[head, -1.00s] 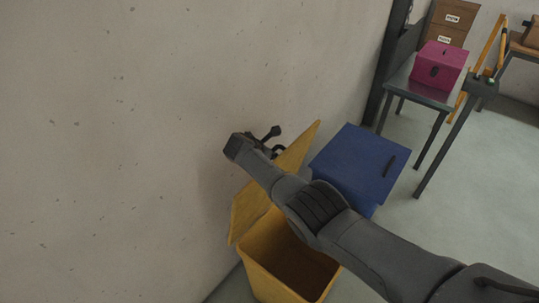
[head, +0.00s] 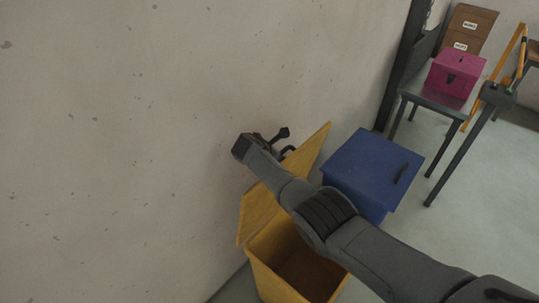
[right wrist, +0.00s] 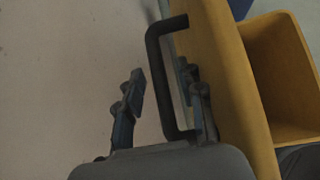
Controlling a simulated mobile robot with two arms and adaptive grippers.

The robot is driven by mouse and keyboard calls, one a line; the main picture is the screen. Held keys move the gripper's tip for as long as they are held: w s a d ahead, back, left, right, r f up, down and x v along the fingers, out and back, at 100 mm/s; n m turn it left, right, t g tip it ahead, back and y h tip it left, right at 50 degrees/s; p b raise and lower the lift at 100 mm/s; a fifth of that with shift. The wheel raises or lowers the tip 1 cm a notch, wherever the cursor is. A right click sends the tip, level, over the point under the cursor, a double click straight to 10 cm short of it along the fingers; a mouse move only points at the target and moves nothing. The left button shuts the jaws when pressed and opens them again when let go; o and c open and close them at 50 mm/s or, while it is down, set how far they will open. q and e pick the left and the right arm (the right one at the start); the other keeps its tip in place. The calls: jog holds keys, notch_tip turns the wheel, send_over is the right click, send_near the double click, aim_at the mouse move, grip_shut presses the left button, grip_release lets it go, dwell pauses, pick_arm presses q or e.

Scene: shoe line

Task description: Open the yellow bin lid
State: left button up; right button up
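The yellow bin (head: 262,278) stands by the wall with its lid (head: 257,212) raised and tilted back towards the wall. The open inside of the bin (right wrist: 285,75) shows at the right of the right wrist view. My right arm crosses over the bin, and my right gripper (head: 280,142) is on the wall side of the lid, partly hidden. In the right wrist view the gripper (right wrist: 165,98) is open, with its fingers on either side of a black bar handle (right wrist: 160,75) on the lid. A gap shows between the left finger and the handle. My left gripper is out of view.
A closed blue bin (head: 372,165) with a dark handle stands just right of the yellow bin. The wall (head: 120,150) is close behind the lid. A pink box (head: 455,75) sits on a small metal table (head: 432,98) farther back. Floor is clear to the right.

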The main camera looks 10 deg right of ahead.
jog(key=shift+s+a+r, duration=0.15)
jog(key=shift+a+r, duration=0.15)
jog(key=shift+r, duration=0.1)
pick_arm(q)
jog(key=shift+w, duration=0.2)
pick_arm(e)
jog(key=v, duration=1.1)
jog(key=shift+s, duration=0.5)
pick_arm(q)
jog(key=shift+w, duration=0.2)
